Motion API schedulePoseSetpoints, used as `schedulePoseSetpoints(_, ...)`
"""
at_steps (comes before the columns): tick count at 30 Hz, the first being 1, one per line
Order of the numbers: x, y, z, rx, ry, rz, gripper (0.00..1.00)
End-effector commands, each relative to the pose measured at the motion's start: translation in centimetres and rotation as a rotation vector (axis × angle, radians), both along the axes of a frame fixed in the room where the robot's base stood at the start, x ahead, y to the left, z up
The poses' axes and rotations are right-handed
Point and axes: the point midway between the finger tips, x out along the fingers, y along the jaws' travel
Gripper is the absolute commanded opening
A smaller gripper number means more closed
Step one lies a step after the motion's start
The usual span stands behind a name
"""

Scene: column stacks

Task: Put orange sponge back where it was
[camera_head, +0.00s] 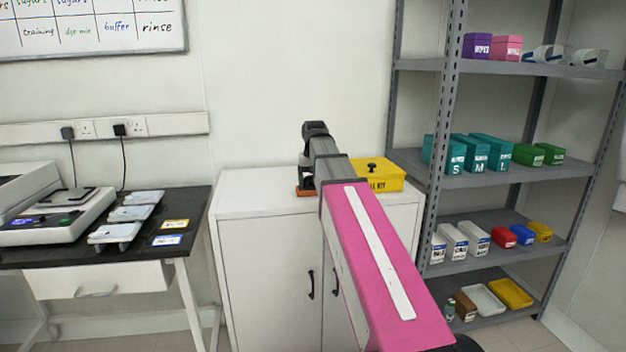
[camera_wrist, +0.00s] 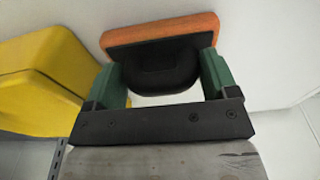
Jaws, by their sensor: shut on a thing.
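The orange sponge (camera_wrist: 160,30) is a flat orange pad with a dark backing or handle, seen at the top of the wrist view. My gripper (camera_wrist: 160,75) is shut on its dark part, with a green finger at each side. In the head view the orange sponge (camera_head: 305,192) shows as a small orange strip at the white cabinet top (camera_head: 250,190), left of my arm. My gripper (camera_head: 307,178) is mostly hidden there behind my wrist. I cannot tell whether the sponge touches the cabinet top.
A yellow box (camera_head: 385,177) with a black knob stands on the cabinet, close right of my arm; it fills the left of the wrist view (camera_wrist: 40,75). A grey shelf rack (camera_head: 445,130) stands to the right. A black bench (camera_head: 190,215) with trays is at left.

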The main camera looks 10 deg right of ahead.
Motion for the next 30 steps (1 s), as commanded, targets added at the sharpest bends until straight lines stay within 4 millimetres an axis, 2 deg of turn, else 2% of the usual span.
schedulePoseSetpoints(1, 0.0, 0.0, 0.0, 0.0, 0.0, 0.0, 0.89)
schedulePoseSetpoints(2, 0.0, 0.0, 0.0, 0.0, 0.0, 0.0, 0.99)
schedulePoseSetpoints(3, 0.0, 0.0, 0.0, 0.0, 0.0, 0.0, 1.0)
schedulePoseSetpoints(10, 0.0, 0.0, 0.1, 0.0, 0.0, 0.0, 1.0)
schedulePoseSetpoints(14, 0.0, 0.0, 1.0, 0.0, -0.001, 0.0, 1.0)
schedulePoseSetpoints(30, -1.0, 0.0, 9.5, 0.0, -0.002, 0.0, 1.0)
